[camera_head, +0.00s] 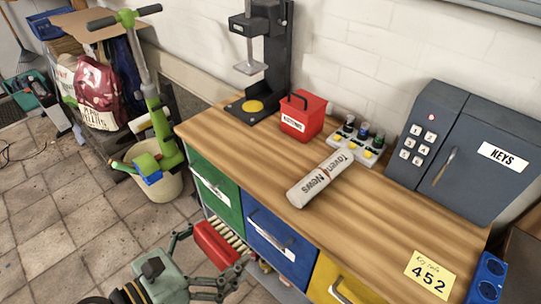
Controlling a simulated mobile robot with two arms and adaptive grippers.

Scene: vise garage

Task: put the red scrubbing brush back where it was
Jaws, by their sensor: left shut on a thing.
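The red scrubbing brush (213,241) is at the lower middle of the head view, in front of the workbench drawers. It has a red back and a row of pale bristles along its right side. My left gripper (216,262) comes in at the bottom edge and is shut on the brush, holding it below the level of the bench top. Part of the brush's near end is hidden by the gripper fingers. My right gripper is not in view.
The wooden bench top (345,230) carries a rolled newspaper (320,178), a red box (303,116), a press (262,60), a button panel (357,140) and a grey key safe (465,150). A bucket (150,190) stands on the floor to the left.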

